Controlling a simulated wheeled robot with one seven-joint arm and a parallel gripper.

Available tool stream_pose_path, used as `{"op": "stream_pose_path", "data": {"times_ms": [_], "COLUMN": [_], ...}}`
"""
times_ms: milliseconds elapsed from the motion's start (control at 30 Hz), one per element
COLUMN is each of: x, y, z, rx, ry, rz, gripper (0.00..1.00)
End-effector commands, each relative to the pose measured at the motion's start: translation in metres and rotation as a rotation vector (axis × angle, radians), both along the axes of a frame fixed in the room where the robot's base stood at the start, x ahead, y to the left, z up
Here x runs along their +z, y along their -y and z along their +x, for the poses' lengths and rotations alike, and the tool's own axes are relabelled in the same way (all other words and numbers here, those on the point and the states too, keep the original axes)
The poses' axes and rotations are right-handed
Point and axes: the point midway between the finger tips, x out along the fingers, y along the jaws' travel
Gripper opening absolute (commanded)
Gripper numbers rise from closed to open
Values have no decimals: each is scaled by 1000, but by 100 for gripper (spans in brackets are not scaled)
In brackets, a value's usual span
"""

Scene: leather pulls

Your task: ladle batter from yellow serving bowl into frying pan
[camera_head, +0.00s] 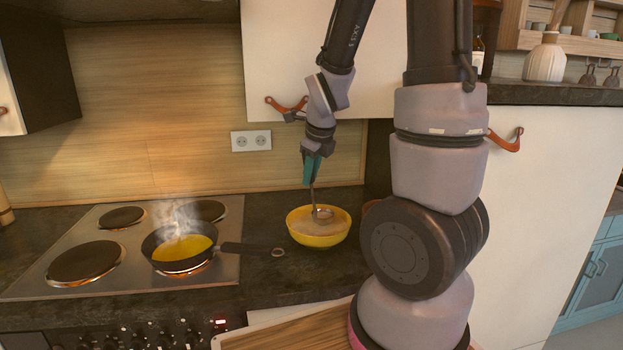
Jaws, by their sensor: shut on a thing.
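The yellow serving bowl (318,241) stands on the dark counter, right of the stove, with pale batter (300,222) in it. My gripper (312,180) is above the bowl, shut on the handle of a metal ladle (313,198). The ladle hangs upright, its round head in the bowl at the level of the batter; I cannot tell how full it is. The frying pan (152,246) sits on the front right burner, which glows orange. Yellow contents cover its bottom and steam rises from it. Its black handle points right toward the bowl.
The stove (50,289) has other burners, such as the front left one (86,263). A wooden board (300,331) lies at the front edge. A white cabinet with a leather pull (286,106) hangs above the counter. Bare counter (270,207) lies behind the pan handle.

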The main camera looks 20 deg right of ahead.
Motion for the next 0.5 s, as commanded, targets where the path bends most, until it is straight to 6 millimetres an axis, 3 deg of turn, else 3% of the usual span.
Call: {"op": "stream_pose_path", "data": {"times_ms": [500], "x": [38], "y": [0], "z": [0], "rx": [-1], "ry": [2], "rz": [1], "gripper": [0]}}
